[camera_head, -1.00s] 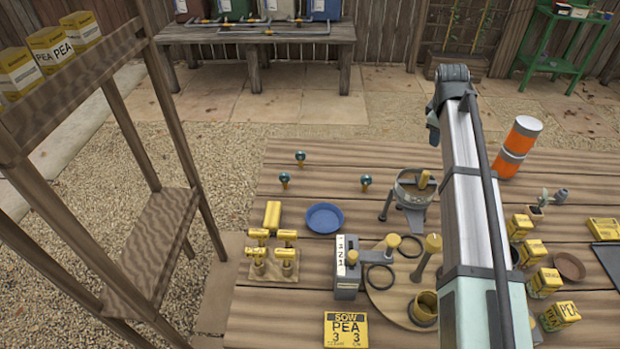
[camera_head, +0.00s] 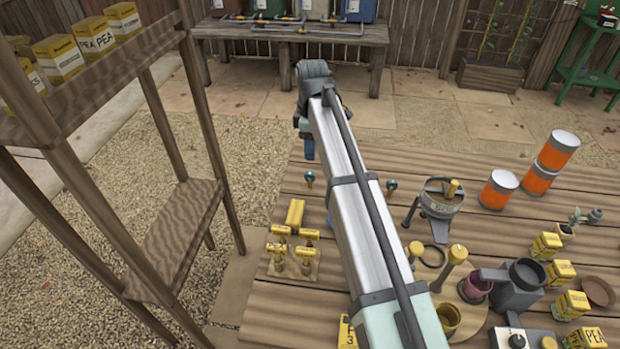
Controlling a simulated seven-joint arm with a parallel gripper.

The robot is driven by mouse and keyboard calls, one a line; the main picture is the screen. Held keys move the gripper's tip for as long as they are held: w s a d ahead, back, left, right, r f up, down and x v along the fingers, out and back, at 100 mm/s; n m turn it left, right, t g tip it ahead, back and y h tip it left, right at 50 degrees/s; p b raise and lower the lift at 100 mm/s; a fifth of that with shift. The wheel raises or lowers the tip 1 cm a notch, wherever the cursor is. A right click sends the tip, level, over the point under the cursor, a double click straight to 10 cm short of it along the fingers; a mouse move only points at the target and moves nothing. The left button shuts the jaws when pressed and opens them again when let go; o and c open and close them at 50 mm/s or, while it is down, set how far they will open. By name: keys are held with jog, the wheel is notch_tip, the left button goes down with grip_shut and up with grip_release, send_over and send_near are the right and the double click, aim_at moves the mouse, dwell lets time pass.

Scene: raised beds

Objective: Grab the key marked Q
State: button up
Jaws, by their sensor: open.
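Two small upright pieces with round teal heads, which look like the keys, stand on the wooden table: a left key (camera_head: 309,179) and a right key (camera_head: 391,186). Any letters on them are too small to read, so I cannot tell which is Q. A third such piece from the earlier view is hidden behind my arm. My gripper (camera_head: 307,143) hangs at the table's far edge, above and beyond the left key. It is open, and its fingers are small and partly hidden.
Yellow valve-like pieces (camera_head: 293,250) stand near the left, by a yellow block (camera_head: 295,213). A grey tripod pot (camera_head: 438,197) stands right of my arm, with orange-banded cylinders (camera_head: 498,189) beyond. A wooden shelf (camera_head: 175,235) rises at left. My arm hides the table's middle.

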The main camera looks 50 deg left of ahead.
aim_at(310, 173)
jog(key=shift+s+f, duration=0.15)
jog(key=shift+f, duration=0.25)
notch_tip(310, 173, down, 8)
jog(key=shift+r, duration=0.2)
jog(key=shift+a+f, duration=0.2)
jog(key=shift+f, duration=1.15)
jog(key=shift+a+f, duration=0.15)
jog(key=shift+f, duration=1.2)
grip_shut()
